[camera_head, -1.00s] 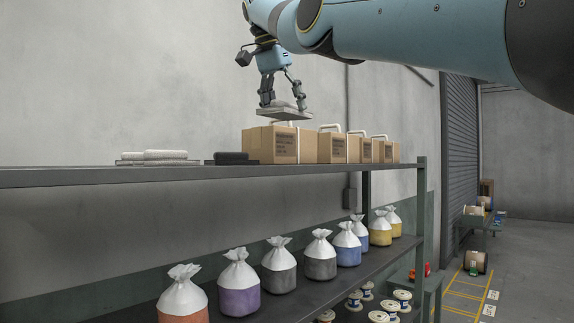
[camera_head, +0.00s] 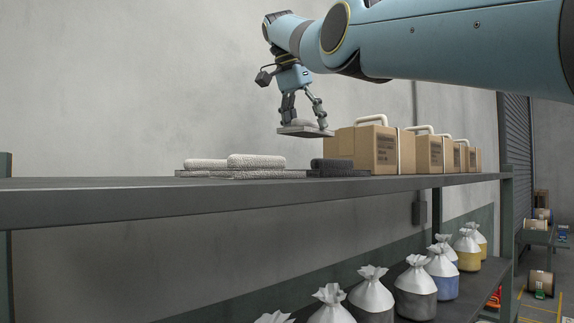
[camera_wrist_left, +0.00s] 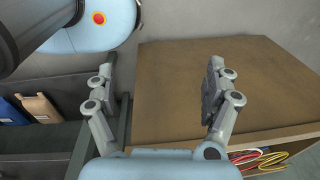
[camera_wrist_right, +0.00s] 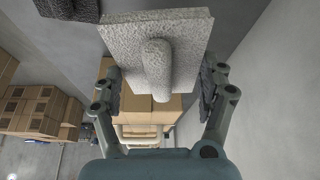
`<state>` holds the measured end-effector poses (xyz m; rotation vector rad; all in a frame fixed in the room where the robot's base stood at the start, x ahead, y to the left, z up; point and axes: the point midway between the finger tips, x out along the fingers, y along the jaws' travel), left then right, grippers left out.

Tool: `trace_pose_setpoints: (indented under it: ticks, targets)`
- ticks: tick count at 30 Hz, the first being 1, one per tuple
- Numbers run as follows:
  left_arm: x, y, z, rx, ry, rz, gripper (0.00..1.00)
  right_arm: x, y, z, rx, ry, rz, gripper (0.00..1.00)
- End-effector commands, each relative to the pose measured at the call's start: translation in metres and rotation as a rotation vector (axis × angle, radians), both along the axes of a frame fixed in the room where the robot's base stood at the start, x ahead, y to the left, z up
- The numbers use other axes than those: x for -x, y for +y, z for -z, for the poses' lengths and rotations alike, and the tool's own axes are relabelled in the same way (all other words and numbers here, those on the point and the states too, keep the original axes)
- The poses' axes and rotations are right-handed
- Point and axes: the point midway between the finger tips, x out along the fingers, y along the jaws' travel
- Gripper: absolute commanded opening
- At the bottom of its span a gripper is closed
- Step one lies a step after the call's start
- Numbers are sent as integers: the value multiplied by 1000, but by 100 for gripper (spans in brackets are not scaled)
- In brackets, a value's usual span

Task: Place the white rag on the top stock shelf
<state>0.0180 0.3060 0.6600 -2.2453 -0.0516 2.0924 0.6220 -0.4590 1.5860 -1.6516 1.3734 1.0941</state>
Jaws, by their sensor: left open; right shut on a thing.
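The white rag (camera_head: 304,130), a flat folded cloth with a roll on top, is held in my right gripper (camera_head: 304,116). In the right wrist view the rag (camera_wrist_right: 155,60) shows large, its roll between the two fingers. The rag hangs above the top stock shelf (camera_head: 100,205), over the area of a dark folded rag (camera_head: 340,166) and just left of the nearest carton. Other white rags (camera_head: 255,161) lie on the shelf to its left. My left gripper (camera_wrist_left: 160,85) is open and empty over a brown surface (camera_wrist_left: 165,110); it is not in the head view.
A row of cartons (camera_head: 366,152) with white handles stands on the top shelf at right. Bags (camera_head: 415,290) stand on the shelf below. The top shelf's left part is bare. Red and yellow cables (camera_wrist_left: 262,160) lie under the brown surface's edge.

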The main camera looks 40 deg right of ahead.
Motion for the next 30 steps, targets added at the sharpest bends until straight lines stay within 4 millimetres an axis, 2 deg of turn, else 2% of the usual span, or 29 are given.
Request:
trace_pose_setpoints:
  ticks: [1,6,9,12,20,24,30]
  targets:
    - [-1,0,-3,0,-1,0,86,-7,13,8,2,5,-4,44]
    - [-16,0,-20,1,-23,1,86,-28,50,30,1,4,-5,44]
    - [-31,0,-32,0,-47,1,86,-38,67,41,1,3,-3,44]
    - [-38,0,-40,1,-57,2,86,-44,77,49,1,1,-1,44]
    - [-22,0,-31,0,-33,1,86,-44,77,76,1,0,1,44]
    - [-16,0,-34,0,-24,1,86,-44,77,91,0,1,0,44]
    - [-18,0,-34,0,-26,1,86,-44,77,93,-1,0,0,44]
